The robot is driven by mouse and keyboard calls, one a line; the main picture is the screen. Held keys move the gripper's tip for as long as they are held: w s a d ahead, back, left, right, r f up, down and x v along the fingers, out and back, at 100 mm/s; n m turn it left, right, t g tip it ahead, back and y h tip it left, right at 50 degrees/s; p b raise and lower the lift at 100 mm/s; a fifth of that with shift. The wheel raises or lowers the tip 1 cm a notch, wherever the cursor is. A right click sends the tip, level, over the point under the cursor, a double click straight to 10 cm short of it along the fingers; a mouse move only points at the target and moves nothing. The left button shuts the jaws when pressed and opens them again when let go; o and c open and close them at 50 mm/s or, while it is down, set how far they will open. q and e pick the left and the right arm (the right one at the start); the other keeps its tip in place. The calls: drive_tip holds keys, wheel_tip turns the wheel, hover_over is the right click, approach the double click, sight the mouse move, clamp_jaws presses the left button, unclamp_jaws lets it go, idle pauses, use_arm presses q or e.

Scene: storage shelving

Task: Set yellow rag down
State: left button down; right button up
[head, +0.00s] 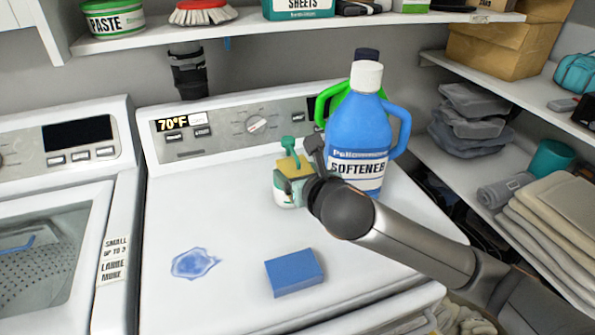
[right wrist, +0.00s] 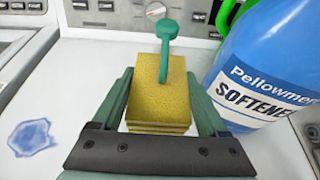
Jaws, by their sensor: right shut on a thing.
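The yellow rag (right wrist: 160,85) is a thick folded block with layered edges, held between the two green fingers of my right gripper (right wrist: 165,105). In the head view the yellow rag (head: 296,165) shows over the rear middle of the white washer top (head: 230,215), left of the softener bottle. My right gripper (head: 297,183) is shut on it. I cannot tell whether the rag touches anything below. A green stem with a rounded end (right wrist: 167,30) stands at the rag's far side; its base is hidden. My left gripper is not in view.
A blue softener bottle (head: 358,130) stands close right of the gripper, with a green-handled bottle behind it. A blue sponge (head: 294,272) and a blue puddle (head: 193,263) are on the washer's front part. The left part of the top is otherwise clear. Shelves (head: 515,95) flank the right.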

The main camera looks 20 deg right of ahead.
drive_tip(key=shift+s, duration=0.25)
drive_tip(key=shift+s+d+r, duration=0.1)
drive_tip(key=shift+r, duration=0.05)
drive_tip(key=shift+f, duration=0.55)
drive_tip(key=o, duration=1.4)
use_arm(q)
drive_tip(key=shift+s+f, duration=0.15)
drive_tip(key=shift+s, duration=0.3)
